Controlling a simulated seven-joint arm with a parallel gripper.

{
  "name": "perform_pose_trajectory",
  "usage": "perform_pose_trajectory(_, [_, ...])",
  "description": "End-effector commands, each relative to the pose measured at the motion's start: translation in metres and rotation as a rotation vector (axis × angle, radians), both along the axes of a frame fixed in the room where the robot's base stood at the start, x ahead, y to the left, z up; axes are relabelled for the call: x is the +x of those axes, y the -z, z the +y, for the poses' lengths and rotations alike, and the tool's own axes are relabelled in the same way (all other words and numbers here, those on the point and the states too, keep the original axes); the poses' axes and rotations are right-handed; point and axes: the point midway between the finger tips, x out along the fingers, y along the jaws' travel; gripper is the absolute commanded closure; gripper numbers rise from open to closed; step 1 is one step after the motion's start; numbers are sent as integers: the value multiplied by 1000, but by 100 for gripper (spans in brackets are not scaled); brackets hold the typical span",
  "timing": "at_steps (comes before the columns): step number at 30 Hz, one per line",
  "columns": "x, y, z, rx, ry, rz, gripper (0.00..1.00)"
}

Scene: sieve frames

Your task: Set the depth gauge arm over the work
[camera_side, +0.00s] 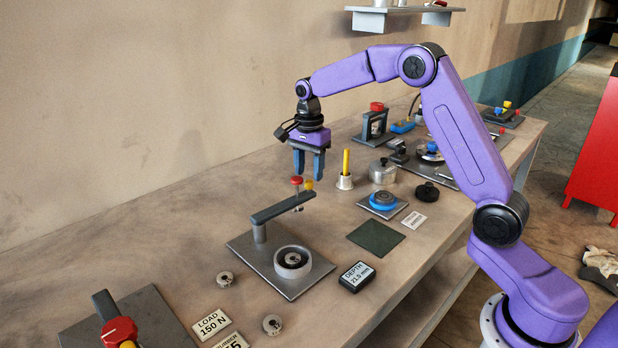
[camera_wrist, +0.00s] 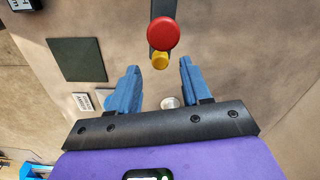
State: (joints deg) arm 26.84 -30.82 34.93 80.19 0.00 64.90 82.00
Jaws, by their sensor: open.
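The depth gauge stands on a grey base plate (camera_side: 316,280) at the front of the bench. Its dark arm (camera_side: 278,210) runs from a post toward the back right, beside the pale ring (camera_side: 293,262) on the plate and not above it. A red knob (camera_side: 296,180) and a yellow knob (camera_side: 309,185) sit at the arm's free end. My gripper (camera_side: 309,172) is open and empty, pointing down just above these knobs. In the wrist view the yellow knob (camera_wrist: 160,61) lies between the fingertips and the red knob (camera_wrist: 164,33) just beyond them.
A black depth readout (camera_side: 356,277) and a dark green mat (camera_side: 376,237) lie right of the plate. A cup with a yellow stick (camera_side: 345,168) stands behind. Small metal discs, label cards and a red-knobbed fixture (camera_side: 119,331) are at the front left.

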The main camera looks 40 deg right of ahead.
Motion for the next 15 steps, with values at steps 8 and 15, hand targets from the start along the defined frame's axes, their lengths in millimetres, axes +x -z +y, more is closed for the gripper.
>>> perform_pose_trajectory(8, [0,28,0,0,0,1,52])
perform_pose_trajectory(15, [0,31,0,0,1,0,52])
